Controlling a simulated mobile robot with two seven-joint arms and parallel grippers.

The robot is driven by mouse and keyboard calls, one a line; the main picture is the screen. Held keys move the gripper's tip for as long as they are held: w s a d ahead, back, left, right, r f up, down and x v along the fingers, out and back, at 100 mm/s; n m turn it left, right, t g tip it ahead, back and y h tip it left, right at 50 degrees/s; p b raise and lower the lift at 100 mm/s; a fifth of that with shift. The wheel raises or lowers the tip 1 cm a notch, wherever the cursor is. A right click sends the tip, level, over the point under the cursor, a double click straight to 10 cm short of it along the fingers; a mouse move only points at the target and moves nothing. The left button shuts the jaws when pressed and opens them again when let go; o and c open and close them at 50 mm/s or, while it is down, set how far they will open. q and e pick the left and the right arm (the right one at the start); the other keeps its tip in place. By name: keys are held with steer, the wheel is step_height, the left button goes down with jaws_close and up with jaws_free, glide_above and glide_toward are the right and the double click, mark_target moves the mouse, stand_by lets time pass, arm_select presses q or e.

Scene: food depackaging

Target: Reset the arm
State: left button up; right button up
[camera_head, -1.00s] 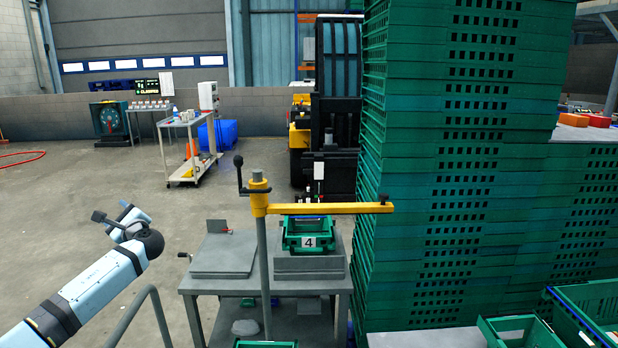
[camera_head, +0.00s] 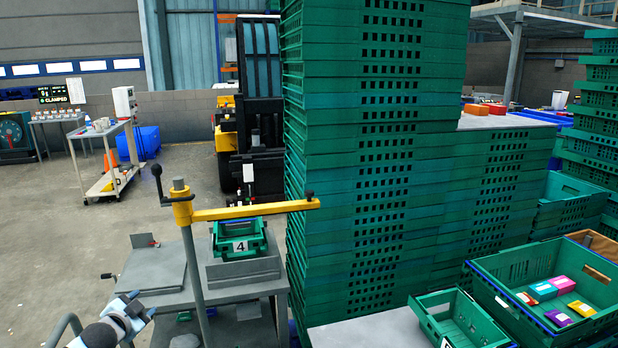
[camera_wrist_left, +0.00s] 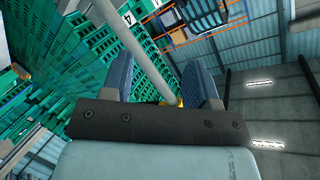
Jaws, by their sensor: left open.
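My left arm comes in at the lower left of the head view. Its gripper (camera_head: 136,307) is low in the picture, in front of the grey work table (camera_head: 165,304) and left of the post of the yellow-armed stand (camera_head: 250,210). In the left wrist view the two dark blue fingers (camera_wrist_left: 158,84) are spread apart with nothing held between them. A grey post (camera_wrist_left: 138,50) shows beyond the fingers. The wrist view is tilted, with the roof and wall in sight. My right gripper is in neither view.
A green crate marked 4 (camera_head: 240,246) sits on the work table. A tall stack of green crates (camera_head: 375,180) stands right of it. A green crate (camera_head: 490,277) at the right holds several coloured packets. A smaller green crate (camera_head: 437,300) is beside it. Open floor lies left.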

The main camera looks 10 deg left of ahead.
arm_select(q)
steer(key=s+d+f+g+h, duration=0.1)
steer(key=s+d+f, duration=0.45)
steer(key=d, duration=0.25)
steer(key=s+d+f+n+g+h, duration=0.1)
steer(key=s+d+f+h, duration=0.1)
steer(key=s+d+f, duration=0.5)
steer(key=s+d+f+g+h, duration=0.1)
steer(key=s+d+f, duration=0.25)
steer(key=d, duration=0.45)
steer(key=s+d+n+h, duration=0.2)
steer(key=s+d, duration=1.2)
steer(key=d, duration=0.1)
steer(key=r+p, duration=0.2)
steer(key=p, duration=0.1)
steer(key=r+p, duration=0.1)
steer(key=shift+w+a+r+n+g, duration=0.1)
steer(key=shift+a+r+n+g, duration=0.15)
steer(key=shift+r+n+g, duration=0.05)
